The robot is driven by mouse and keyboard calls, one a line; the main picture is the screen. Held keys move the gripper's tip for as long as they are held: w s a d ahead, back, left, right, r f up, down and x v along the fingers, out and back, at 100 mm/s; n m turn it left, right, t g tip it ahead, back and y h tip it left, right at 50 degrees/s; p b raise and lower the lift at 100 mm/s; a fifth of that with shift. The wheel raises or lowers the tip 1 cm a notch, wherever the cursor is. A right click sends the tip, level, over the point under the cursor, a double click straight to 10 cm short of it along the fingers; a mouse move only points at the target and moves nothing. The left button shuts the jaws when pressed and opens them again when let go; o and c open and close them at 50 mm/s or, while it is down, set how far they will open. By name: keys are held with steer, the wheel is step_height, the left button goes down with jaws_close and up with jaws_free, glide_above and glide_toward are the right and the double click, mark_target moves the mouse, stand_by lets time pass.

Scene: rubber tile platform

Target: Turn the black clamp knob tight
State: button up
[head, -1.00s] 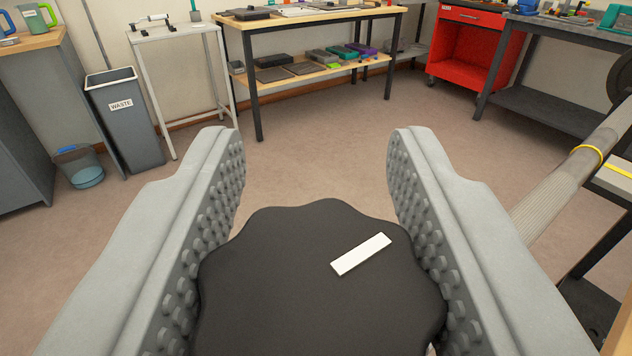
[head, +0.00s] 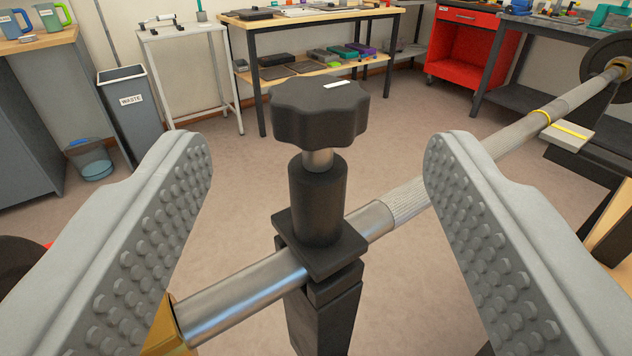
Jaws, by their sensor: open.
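The black clamp knob (head: 318,112) is lobed, with a white mark (head: 336,84) on its top, at the back right of the top face. It sits on a short metal stem above a black clamp post (head: 318,200). The clamp stands on a steel bar (head: 245,297) that runs from lower left to upper right. My gripper (head: 318,150) is open. Its two grey studded fingers stand to the left and right, apart from the knob and empty. The knob shows farther off, between and beyond the fingertips.
The bar carries a knurled part and a black weight plate (head: 605,70) at the right. A brass-coloured piece (head: 168,330) sits on the bar at lower left. Workbenches, a red cabinet (head: 465,45) and a waste bin (head: 132,112) stand behind.

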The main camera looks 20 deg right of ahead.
steer(key=v, duration=0.8)
